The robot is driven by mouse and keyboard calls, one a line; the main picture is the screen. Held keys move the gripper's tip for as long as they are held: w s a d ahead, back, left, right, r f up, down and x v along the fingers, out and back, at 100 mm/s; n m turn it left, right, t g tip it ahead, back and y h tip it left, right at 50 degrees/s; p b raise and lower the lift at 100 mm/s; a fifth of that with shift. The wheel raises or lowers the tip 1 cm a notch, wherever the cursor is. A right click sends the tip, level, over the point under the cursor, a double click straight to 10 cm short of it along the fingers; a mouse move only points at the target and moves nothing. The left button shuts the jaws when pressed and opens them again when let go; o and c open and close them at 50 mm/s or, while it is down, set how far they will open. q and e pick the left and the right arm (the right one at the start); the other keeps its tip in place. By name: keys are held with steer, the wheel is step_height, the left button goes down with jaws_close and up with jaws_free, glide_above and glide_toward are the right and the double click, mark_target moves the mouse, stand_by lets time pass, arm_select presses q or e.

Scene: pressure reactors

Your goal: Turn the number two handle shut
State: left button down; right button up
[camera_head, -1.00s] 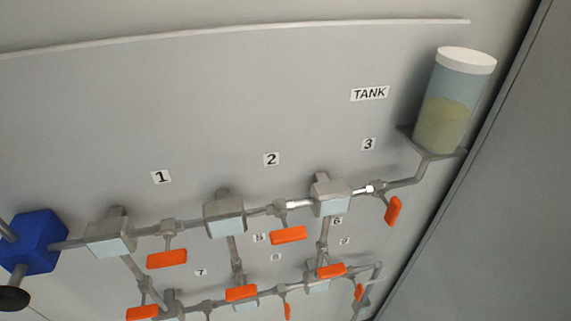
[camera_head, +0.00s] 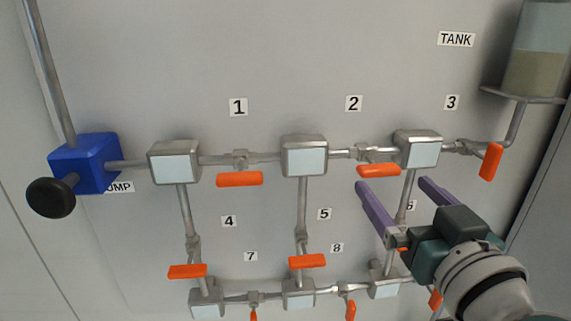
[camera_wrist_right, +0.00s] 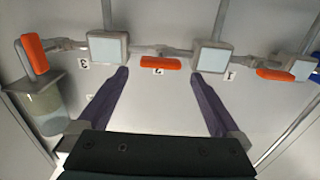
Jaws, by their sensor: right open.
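The number two handle (camera_head: 378,170) is an orange lever under the label 2 (camera_head: 353,103). It lies nearly level, along the upper pipe, between two grey boxes. My right gripper (camera_head: 394,185) is open, with its two purple fingers pointing up toward the panel. The left fingertip appears just below the handle, and the right one is further right, below the box. In the right wrist view the same handle (camera_wrist_right: 160,64) shows between the open fingers (camera_wrist_right: 160,75), beyond their tips and apart from them. Nothing is between the fingers. My left gripper is not in view.
The number one handle (camera_head: 239,179) is level and the number three handle (camera_head: 490,161) is steeply tilted. A blue pump (camera_head: 86,163) with a black knob stands left, and a tank (camera_head: 535,70) right. Lower pipes carry more orange handles.

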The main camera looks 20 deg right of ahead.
mark_target(383, 173)
steer(key=x, duration=0.6)
steer(key=shift+w, duration=0.35)
steer(key=c, duration=1.2)
